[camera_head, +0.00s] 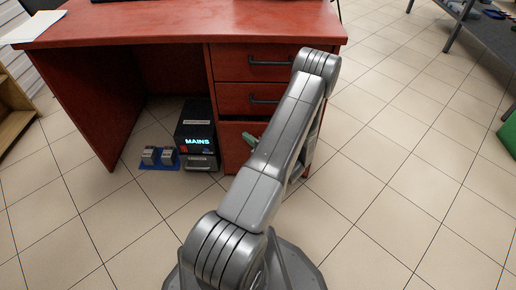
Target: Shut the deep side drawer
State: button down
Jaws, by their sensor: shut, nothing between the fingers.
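The red desk's deep side drawer (233,150) is the lowest of the drawers, under two shallower ones. Its left part shows; my arm hides its right part and its handle. I cannot tell how far it stands out. My gripper (250,139) shows only as a small grey-green tip left of my upper arm, in front of the drawer's upper part. It is shut with nothing held. The rest of it is hidden behind my arm, and I cannot tell whether it touches the drawer.
The upper drawer (262,62) and middle drawer (240,98) look shut. A black box reading MAINS (197,130) stands left of the drawers, beside small grey items on a blue mat (160,165). Tiled floor (390,150) is clear to the right. A shelf (480,35) stands far right.

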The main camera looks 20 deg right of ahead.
aim_at(255, 126)
jog(key=shift+w+d+b, duration=0.2)
jog(key=shift+w+d, duration=0.1)
jog(key=shift+w, duration=0.55)
jog(key=shift+w+d+b, duration=0.2)
jog(key=shift+w+d, duration=0.1)
jog(key=shift+w, duration=0.55)
jog(key=w, duration=0.2)
jog(key=w+d, duration=0.1)
jog(key=w, duration=0.1)
jog(key=shift+w+d, duration=0.15)
jog(key=shift+w+d+r, duration=0.15)
jog(key=s, duration=0.2)
jog(key=s+a, duration=0.1)
jog(key=s, duration=0.1)
jog(key=shift+s+a, duration=0.1)
jog(key=shift+s, duration=0.25)
jog(key=p+v, duration=0.2)
jog(key=v, duration=0.7)
jog(key=shift+s+p, duration=0.3)
jog(key=shift+p, duration=0.05)
jog(key=shift+w, duration=0.1)
